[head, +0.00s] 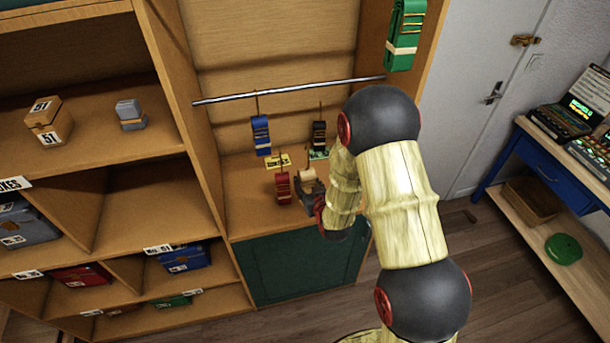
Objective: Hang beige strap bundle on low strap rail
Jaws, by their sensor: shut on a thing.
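The beige strap bundle (308,175) is in my gripper (311,190), low in the open wooden bay. My gripper is shut on it, and the forearm and wrist partly hide the jaws. A metal rail (290,88) crosses the bay above the bundle. A blue strap bundle (261,135) and a black one (319,134) hang below this rail on thin hooks. A red strap bundle (283,188) is just left of the beige one, with a thin hook above it; what it hangs from cannot be made out. The beige bundle is well below the metal rail and apart from it.
A green strap bundle (405,35) hangs high at the right panel. A yellow label (278,161) is behind the red bundle. Shelves with boxes (48,122) stand at left behind a wooden divider. A blue workbench (560,160) stands at right, with open floor between.

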